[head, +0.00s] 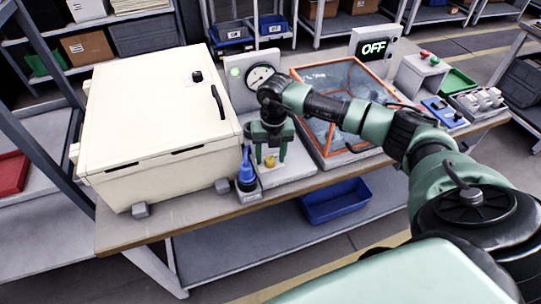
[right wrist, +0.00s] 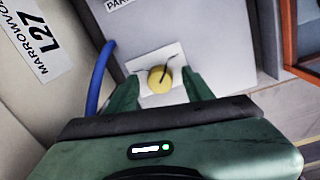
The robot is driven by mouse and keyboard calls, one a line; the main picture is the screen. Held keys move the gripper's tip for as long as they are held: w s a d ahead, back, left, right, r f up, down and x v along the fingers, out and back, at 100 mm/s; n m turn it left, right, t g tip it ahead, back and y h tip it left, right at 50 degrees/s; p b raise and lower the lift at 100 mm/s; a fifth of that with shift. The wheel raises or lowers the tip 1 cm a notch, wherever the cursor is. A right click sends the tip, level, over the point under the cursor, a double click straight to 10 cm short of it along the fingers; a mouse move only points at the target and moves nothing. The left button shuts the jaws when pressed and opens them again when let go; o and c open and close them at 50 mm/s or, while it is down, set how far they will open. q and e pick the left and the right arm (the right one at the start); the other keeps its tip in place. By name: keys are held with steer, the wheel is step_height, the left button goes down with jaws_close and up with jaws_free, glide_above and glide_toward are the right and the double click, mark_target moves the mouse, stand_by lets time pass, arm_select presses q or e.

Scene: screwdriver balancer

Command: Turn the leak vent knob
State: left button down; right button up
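The leak vent knob looks to be the small yellow round knob (head: 270,160) with a dark mark across its top, on a light plate low on the bench. It also shows in the right wrist view (right wrist: 157,79), between my fingertips. My right gripper (head: 271,158) points down over it. Its two green fingers (right wrist: 160,88) are apart, one to each side of the knob, with gaps visible between finger and knob. Whether the fingertips reach down to the knob's height I cannot tell. My left gripper is not in view.
A big cream cabinet (head: 150,115) stands close on the left. A blue-topped fitting (head: 246,171) with a hose is just left of the knob. A gauge (head: 259,76) stands behind my wrist. An orange-framed clear box (head: 345,100) and an OFF display (head: 374,48) are to the right.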

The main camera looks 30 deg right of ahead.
mark_target(272, 159)
steer(key=r, duration=0.4)
steer(key=r+b, duration=0.1)
steer(key=r, duration=0.2)
steer(key=shift+s+d+r+b, duration=0.1)
steer(key=shift+d+r+b, duration=0.1)
steer(key=shift+r+b, duration=0.15)
stand_by(0.4)
